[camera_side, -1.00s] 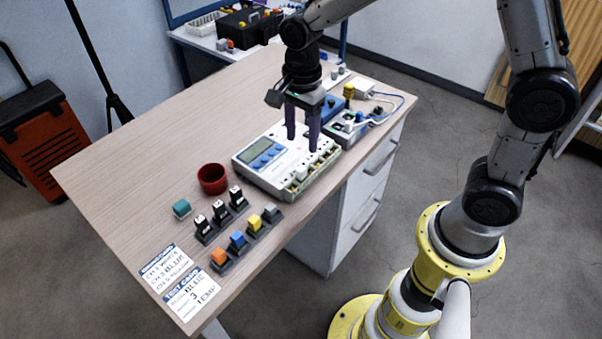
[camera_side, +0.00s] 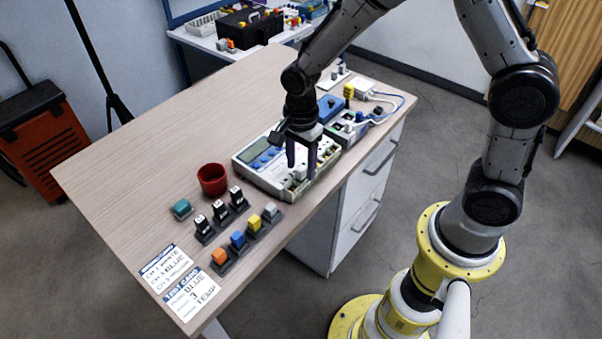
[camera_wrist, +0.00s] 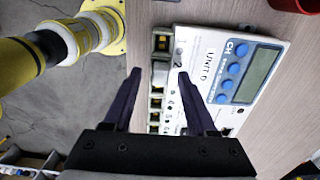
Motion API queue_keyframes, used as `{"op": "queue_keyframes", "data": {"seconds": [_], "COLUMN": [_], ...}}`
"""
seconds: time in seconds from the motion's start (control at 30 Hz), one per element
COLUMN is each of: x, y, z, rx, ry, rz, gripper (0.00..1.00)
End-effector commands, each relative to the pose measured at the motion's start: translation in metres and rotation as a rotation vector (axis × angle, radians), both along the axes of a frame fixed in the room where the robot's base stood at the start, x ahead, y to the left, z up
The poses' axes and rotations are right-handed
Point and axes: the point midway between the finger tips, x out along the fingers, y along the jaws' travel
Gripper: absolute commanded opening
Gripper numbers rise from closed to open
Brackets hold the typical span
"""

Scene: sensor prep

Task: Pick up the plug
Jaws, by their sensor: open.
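The white measuring unit (camera_side: 262,180) with a display and blue buttons lies on the table; the wrist view also shows it (camera_wrist: 205,62). A small white block (camera_side: 299,172), seemingly a plug, stands in the socket row along its edge. My gripper (camera_side: 300,168) is open above that row, fingers pointing down, one to each side of the white block in the picture. In the wrist view the gripper (camera_wrist: 159,74) spans the socket row. I see nothing held. Several coloured plugs, including a yellow one (camera_side: 254,222), stand in a rack. Which plug is meant cannot be told.
A red cup (camera_side: 212,180), a teal block (camera_side: 181,209) and a second rack with black-and-white plugs (camera_side: 219,211) stand left of the unit. Printed cards (camera_side: 192,296) lie at the near corner. Cabled devices (camera_side: 345,130) stand behind. The table's left part is clear.

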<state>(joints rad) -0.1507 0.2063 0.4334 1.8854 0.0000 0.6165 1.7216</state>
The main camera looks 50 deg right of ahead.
Motion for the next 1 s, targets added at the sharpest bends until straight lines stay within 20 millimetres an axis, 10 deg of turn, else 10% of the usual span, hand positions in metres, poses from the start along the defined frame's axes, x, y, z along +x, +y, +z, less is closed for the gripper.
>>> {"op": "queue_keyframes", "data": {"seconds": [0.33,1.0], "x": [0.000,0.001], "y": [0.000,0.000], "z": [0.000,0.022], "rx": [0.000,0.001], "ry": [0.000,-0.005], "rz": [0.000,0.000], "gripper": [0.00,0.00]}}
